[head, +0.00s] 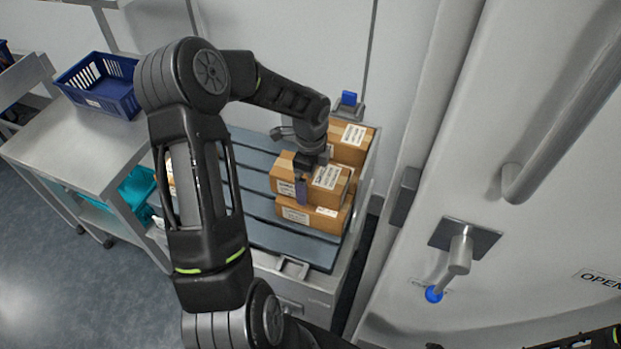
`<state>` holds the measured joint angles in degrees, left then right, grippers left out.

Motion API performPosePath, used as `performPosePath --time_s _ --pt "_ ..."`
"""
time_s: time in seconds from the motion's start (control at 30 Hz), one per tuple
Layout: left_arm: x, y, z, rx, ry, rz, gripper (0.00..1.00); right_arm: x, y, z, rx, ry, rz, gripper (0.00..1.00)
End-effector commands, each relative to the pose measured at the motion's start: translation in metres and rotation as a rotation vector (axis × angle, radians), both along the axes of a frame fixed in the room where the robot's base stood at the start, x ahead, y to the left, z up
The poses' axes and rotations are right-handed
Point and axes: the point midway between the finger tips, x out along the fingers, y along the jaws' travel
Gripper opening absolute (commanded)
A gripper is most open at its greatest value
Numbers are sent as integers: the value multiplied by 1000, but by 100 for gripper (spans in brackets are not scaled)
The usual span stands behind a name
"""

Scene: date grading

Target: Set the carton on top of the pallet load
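In the head view, my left gripper (302,182) points down over a brown carton (331,179) with white labels. One dark finger lies against the carton's front face; the other finger is hidden. The gripper appears shut on this carton. The carton is directly above a lower carton (296,213) at the right end of the pallet load; I cannot tell whether they touch. Another carton (351,143) stands behind it. The blue-grey slatted pallet (262,235) is bare over much of its middle. My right gripper is out of view.
A grey cart (83,150) at left carries a blue basket (101,88), with teal bins (137,188) below. A large pale door with a blue-tipped handle (456,257) stands close on the right. My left arm hides the pallet's left part.

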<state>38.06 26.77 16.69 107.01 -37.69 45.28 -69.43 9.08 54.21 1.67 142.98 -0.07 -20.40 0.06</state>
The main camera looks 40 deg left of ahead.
Motion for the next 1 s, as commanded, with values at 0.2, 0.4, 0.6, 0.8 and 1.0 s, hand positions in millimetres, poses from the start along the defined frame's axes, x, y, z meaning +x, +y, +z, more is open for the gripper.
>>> performPosePath --time_s 0.2,0.4,0.6,0.8,1.0 --pt "1 1 23 3 -3 0 100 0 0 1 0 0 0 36" --pt "1 0 64 3 -5 0 100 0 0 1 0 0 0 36" --pt "1 0 102 2 -4 0 100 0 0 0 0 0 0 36" --pt "0 0 120 -1 -1 0 100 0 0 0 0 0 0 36" --pt "0 0 122 -1 0 0 100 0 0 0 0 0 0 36"
